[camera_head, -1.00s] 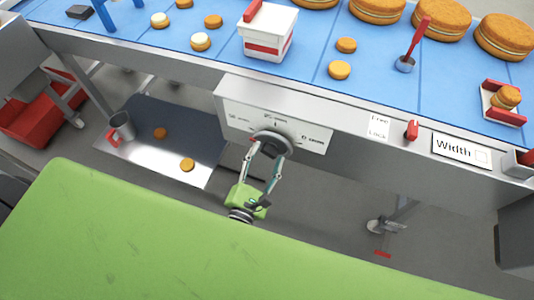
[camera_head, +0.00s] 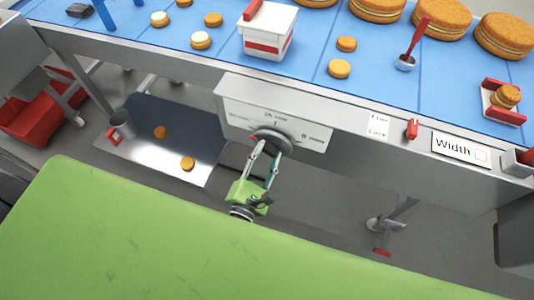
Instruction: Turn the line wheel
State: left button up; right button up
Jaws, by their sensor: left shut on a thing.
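The line wheel is a dark round knob (camera_head: 273,141) on a pale dial plate (camera_head: 310,134) with printed marks, fixed to the front side of the conveyor. My left gripper (camera_head: 264,150), green with thin grey fingers, reaches up from below and is shut on the knob. The fingertips and part of the knob's lower side cover each other. My right gripper is not in the view.
A blue belt (camera_head: 310,80) above carries several round cakes, a white tub (camera_head: 267,33) and a red-handled ladle (camera_head: 413,45). Right of the dial are a small red lever (camera_head: 412,130) and a Width label (camera_head: 461,149). A metal tray (camera_head: 150,165) lies lower left. A green surface (camera_head: 130,235) fills the foreground.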

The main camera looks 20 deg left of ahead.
pick_arm(q)
jog(key=m, duration=0.4)
jog(key=shift+p, duration=0.35)
jog(key=m+p, duration=0.1)
jog(key=m, duration=0.2)
jog(key=shift+r+m, duration=0.15)
jog(key=shift+m, duration=0.15)
jog(key=m, duration=0.3)
jog(key=shift+a+m+p, duration=0.1)
jog(key=shift+m+p, duration=0.2)
jog(key=shift+p, duration=0.1)
jog(key=m+p, duration=0.1)
jog(key=m, duration=0.2)
jog(key=shift+r+m, duration=0.1)
jog(key=shift+m, duration=0.2)
jog(key=m+p, duration=0.1)
jog(key=m, duration=0.2)
jog(key=shift+m, duration=0.4)
jog(key=m, duration=0.3)
jog(key=shift+m+p, duration=0.3)
jog(key=shift+p, duration=0.1)
jog(key=m, duration=0.3)
jog(key=shift+d+p, duration=0.2)
jog(key=shift+p, duration=0.1)
jog(key=shift+m, duration=2.1)
